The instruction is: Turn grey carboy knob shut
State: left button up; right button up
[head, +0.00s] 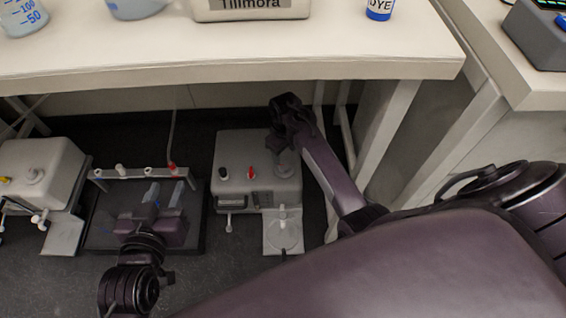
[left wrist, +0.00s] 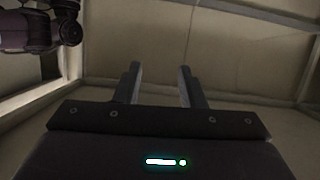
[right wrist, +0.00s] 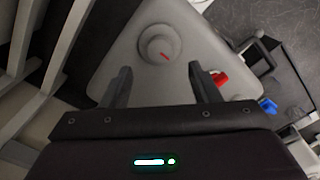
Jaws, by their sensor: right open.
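The grey carboy (head: 258,188) stands on the floor under the table, in the middle of the head view. In the right wrist view the knob (right wrist: 160,44) carries a short red mark, slanting toward the lower right. My right gripper (right wrist: 160,68) is open, its fingertips on either side of the picture just short of the knob; nothing is between them. In the head view it hangs above the carboy's back right corner. My left gripper (head: 165,194) is open and empty above a dark tray.
A spigot (head: 283,213) stands in front. Another carboy (head: 36,165) with a yellow knob is at left. The dark tray (head: 103,237) lies between them. The tabletop (head: 230,60) overhangs; its legs (head: 385,140) stand close at right.

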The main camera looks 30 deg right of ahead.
aim_at(285, 165)
notch_tip(285, 165, down, 4)
jog(key=shift+r+b, duration=0.2)
jog(key=shift+b, duration=0.55)
pick_arm(q)
jog(key=r+t+h, duration=0.1)
jog(key=r+t, duration=0.2)
jog(key=r, duration=0.3)
jog(key=a+r+t+h, duration=0.1)
jog(key=r+t, duration=0.3)
jog(key=r, duration=0.3)
jog(key=r+t+h+b, duration=0.1)
jog(key=r+t+h, duration=0.1)
jog(key=r, duration=0.5)
jog(key=shift+a+r+t, duration=0.15)
jog(key=shift+a+t, duration=0.15)
jog(key=shift+t, duration=0.4)
pick_arm(e)
notch_tip(285, 165, down, 3)
jog(key=shift+r, duration=0.15)
jog(key=shift+f, duration=0.2)
pick_arm(q)
jog(key=shift+s+a+r+t, duration=0.2)
jog(key=shift+s+r+t, duration=0.25)
jog(key=shift+r, duration=0.25)
pick_arm(e)
jog(key=shift+c, duration=0.4)
pick_arm(q)
jog(key=shift+w, duration=0.1)
pick_arm(e)
jog(key=c, duration=0.9)
